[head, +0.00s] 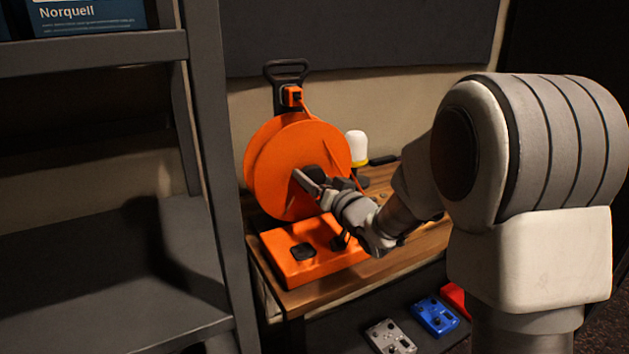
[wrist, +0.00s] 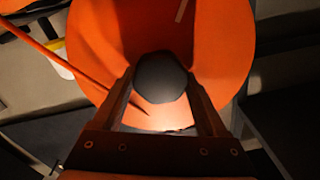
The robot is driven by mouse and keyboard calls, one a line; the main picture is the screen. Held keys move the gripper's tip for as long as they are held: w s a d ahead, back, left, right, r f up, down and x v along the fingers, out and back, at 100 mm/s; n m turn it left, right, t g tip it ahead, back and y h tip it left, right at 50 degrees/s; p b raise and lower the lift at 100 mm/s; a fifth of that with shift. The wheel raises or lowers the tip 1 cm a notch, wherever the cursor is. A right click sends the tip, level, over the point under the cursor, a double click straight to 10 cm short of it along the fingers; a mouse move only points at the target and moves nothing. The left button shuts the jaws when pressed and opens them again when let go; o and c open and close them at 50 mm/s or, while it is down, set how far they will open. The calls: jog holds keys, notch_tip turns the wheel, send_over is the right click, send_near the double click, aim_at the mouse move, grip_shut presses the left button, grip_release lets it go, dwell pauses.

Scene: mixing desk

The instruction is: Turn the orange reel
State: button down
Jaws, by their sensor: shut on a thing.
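The orange reel (head: 283,157) stands upright on an orange base (head: 318,262) on a wooden desk. In the wrist view the reel (wrist: 225,70) fills most of the picture, with a dark round knob (wrist: 160,78) at the middle. My gripper (head: 312,180) reaches in from the right to the front face of the reel. Its two fingers (wrist: 164,95) lie on either side of the dark knob and are shut on it. In the head view the fingers partly hide the knob.
A dark shelf frame (head: 207,130) stands close on the left. A white and yellow lamp-like object (head: 357,148) is behind the reel. Below the desk (head: 330,293) lie a grey box (head: 391,337), a blue box (head: 435,316) and a red one (head: 455,297).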

jog(key=m+p, duration=0.1)
jog(key=m, duration=0.1)
jog(key=shift+d+m, duration=0.1)
jog(key=shift+m, duration=0.3)
jog(key=m+p, duration=0.2)
jog(key=m, duration=0.1)
jog(key=shift+m, duration=0.3)
jog(key=m+p, duration=0.2)
jog(key=m, duration=0.1)
jog(key=shift+m, duration=0.3)
jog(key=m+p, duration=0.2)
jog(key=m, duration=0.1)
jog(key=shift+f+m, duration=0.1)
jog(key=shift+m, duration=0.2)
jog(key=m+p, duration=0.3)
jog(key=shift+m, duration=0.3)
jog(key=m+p, duration=0.2)
jog(key=m, duration=0.1)
jog(key=shift+f+m, duration=0.1)
jog(key=shift+m, duration=0.3)
jog(key=m+p, duration=0.2)
jog(key=m, duration=0.3)
jog(key=shift+m, duration=0.4)
